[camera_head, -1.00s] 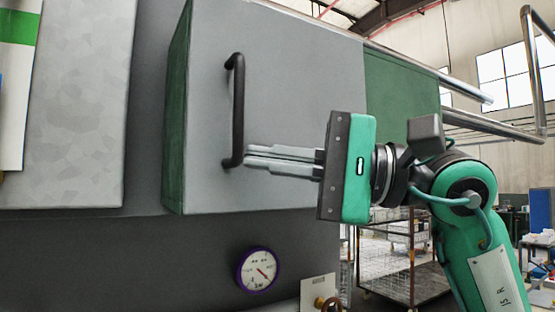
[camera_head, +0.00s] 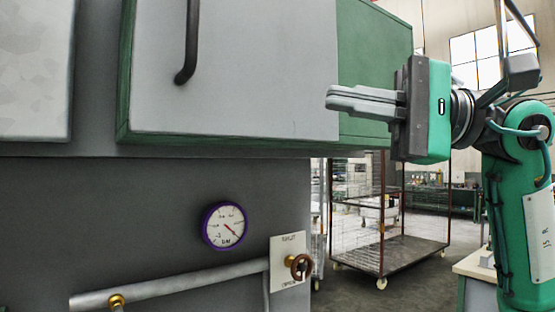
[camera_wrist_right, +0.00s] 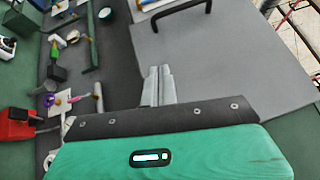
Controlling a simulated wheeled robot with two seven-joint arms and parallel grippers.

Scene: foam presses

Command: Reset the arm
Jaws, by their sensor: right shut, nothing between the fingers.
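My right gripper (camera_head: 335,98) is shut and empty in the head view, in front of the right part of the cabinet. It points left, and its arm comes in from the right. The grey cabinet door (camera_head: 255,75) has a black bar handle (camera_head: 191,45), up and to the left of the fingertips and clearly apart from them. In the right wrist view the shut fingers (camera_wrist_right: 157,72) point towards the grey door panel (camera_wrist_right: 215,60), and the black handle (camera_wrist_right: 180,10) shows at the top. My left gripper is in neither view.
A purple-rimmed gauge (camera_head: 225,226) sits on the dark panel below the cabinet. A valve with a red-brown handwheel (camera_head: 299,266) and a pipe (camera_head: 180,289) are lower down. A wire cage trolley (camera_head: 390,250) stands behind on the right. A red box (camera_wrist_right: 17,125) shows at the wrist view's left.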

